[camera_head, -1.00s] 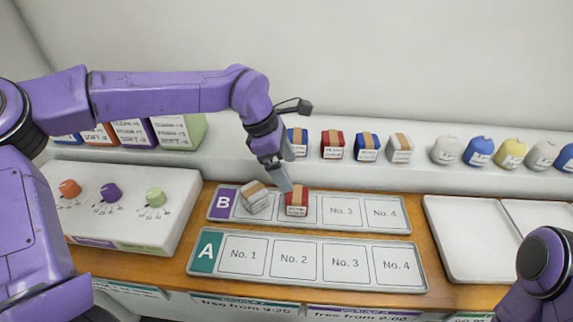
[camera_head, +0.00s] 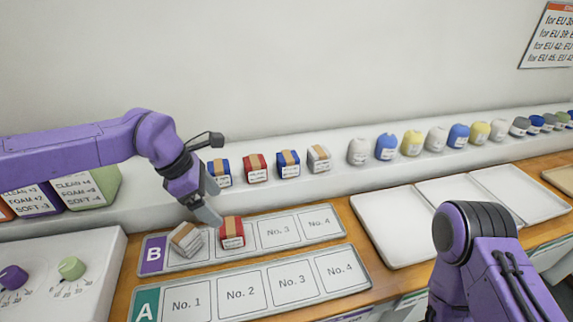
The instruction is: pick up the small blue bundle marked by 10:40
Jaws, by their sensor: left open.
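On the back ledge are two small blue bundles with tan bands and white labels: a left one (camera_head: 219,173), partly behind my left gripper, and a right one (camera_head: 288,164). Their label print is too small to read, so I cannot tell which is marked 10:40. My left gripper (camera_head: 208,204) is open and points down over tray B (camera_head: 153,255), close to the upper left of a red bundle (camera_head: 232,232) in the second slot. A tilted white bundle (camera_head: 186,239) lies in the first slot. My right gripper is out of view.
A red bundle (camera_head: 256,168) and a white bundle (camera_head: 319,158) also stand on the ledge. Rounded coloured bundles (camera_head: 386,147) continue to the right. Tray A (camera_head: 146,303) is empty in front. White trays (camera_head: 392,228) to the right are empty.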

